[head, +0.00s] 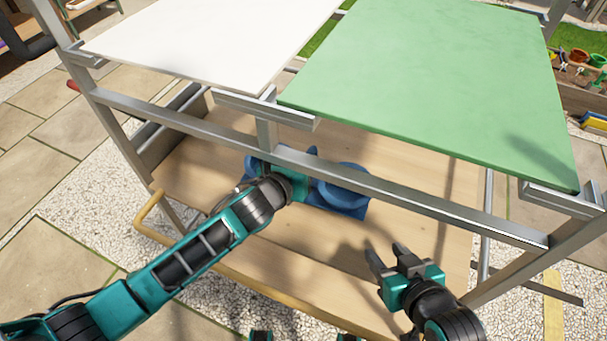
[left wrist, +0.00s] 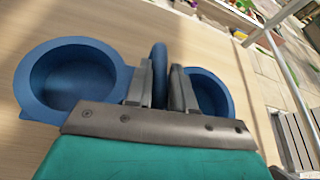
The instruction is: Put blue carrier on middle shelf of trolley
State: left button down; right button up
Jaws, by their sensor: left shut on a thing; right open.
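The blue carrier (head: 343,186) is inside the trolley, over the wooden shelf (head: 290,235) below the white and green top panels. It has two round cups joined by an upright handle, seen clearly in the left wrist view (left wrist: 72,78). My left gripper (left wrist: 161,85) is shut on the carrier's handle, between the cups. In the head view the left gripper's fingers are hidden behind the trolley's front rail. I cannot tell whether the carrier touches the shelf. My right gripper (head: 388,257) is open and empty, in front of the rail at the right.
The trolley's metal front rail (head: 400,202) runs across above the left gripper. The green panel (head: 440,80) and white panel (head: 205,40) cover the top. A wooden handle (head: 148,212) sticks out at the left. The wooden shelf has bare room around the carrier.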

pick_arm(q)
notch_tip(320, 180, down, 3)
jog(key=shift+f+b, duration=0.2)
jog(key=shift+b, duration=0.6)
pick_arm(e)
jog(key=shift+f, duration=0.9)
jog(key=shift+r, duration=0.1)
pick_arm(q)
jog(key=c, duration=1)
grip_release()
pick_arm(e)
jog(key=shift+d, duration=0.1)
pick_arm(q)
jog(key=shift+o, duration=0.2)
jog(key=shift+s, duration=0.15)
